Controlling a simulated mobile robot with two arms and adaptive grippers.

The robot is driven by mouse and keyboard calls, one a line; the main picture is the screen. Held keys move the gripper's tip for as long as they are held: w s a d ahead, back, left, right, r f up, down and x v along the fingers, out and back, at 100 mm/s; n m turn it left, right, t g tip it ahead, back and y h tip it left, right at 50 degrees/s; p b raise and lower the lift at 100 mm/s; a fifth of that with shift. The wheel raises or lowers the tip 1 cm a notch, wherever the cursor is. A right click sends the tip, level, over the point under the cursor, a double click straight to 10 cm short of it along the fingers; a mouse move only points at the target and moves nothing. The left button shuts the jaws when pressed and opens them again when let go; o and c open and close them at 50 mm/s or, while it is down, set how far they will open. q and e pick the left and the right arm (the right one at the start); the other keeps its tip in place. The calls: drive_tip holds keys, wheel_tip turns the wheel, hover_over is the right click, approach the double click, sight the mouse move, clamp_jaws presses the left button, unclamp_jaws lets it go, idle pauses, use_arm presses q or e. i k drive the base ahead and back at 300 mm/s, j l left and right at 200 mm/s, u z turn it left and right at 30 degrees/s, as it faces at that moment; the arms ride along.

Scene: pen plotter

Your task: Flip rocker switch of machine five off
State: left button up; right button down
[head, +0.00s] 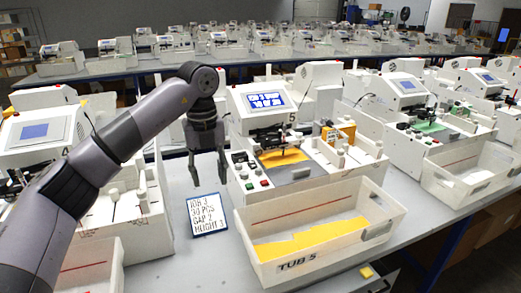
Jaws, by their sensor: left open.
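Machine five (232,128) is a white pen plotter marked "5", with a lit blue-and-white screen (267,99) and orange paper on its bed. Small black, green and red controls sit at its front left corner. I cannot make out which part is the rocker switch. My left gripper (209,183) hangs with its fingers pointing down, just left of machine five. It is open and nothing is between its fingers. My right gripper is not in view.
A job card (208,215) stands on the table below my left gripper. A white tub (285,270) labelled "TUB 5", holding orange sheets, stands in front of machine five. Machine four (40,108) is at left, another plotter (405,100) at right. Bare table shows around the card.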

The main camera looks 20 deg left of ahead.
sight(253, 164)
drive_tip(key=i, duration=1.15)
